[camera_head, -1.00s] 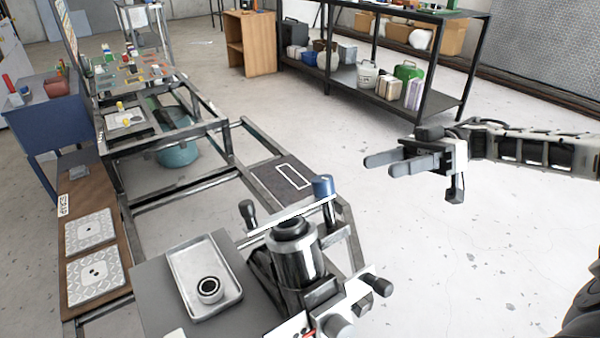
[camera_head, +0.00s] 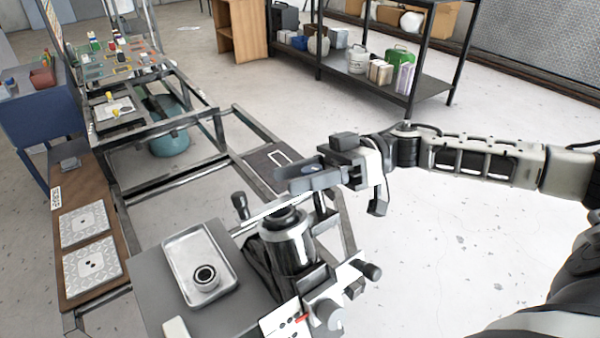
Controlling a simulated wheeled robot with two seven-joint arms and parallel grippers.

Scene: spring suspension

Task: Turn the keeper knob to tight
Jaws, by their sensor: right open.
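A spring suspension unit with a shiny metal cylinder (camera_head: 289,245) stands upright in a fixture at the lower middle. A pale crossbar (camera_head: 272,213) lies over its top, with a black knob (camera_head: 240,204) at its left end. The blue knob at the crossbar's right end is mostly hidden by my right gripper (camera_head: 294,178). That gripper is open, its fingers pointing left at the blue knob's height; I cannot tell whether they touch it. A grey round knob (camera_head: 328,314) sits at the fixture's front, beside a white plate with a red mark (camera_head: 284,323). My left gripper is not in view.
A metal tray (camera_head: 172,262) holding a dark-centred ring (camera_head: 205,278) lies left of the fixture. A brown board (camera_head: 72,293) with two patterned plates is further left. A black shelf rack (camera_head: 385,92) stands behind. Floor at right is clear.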

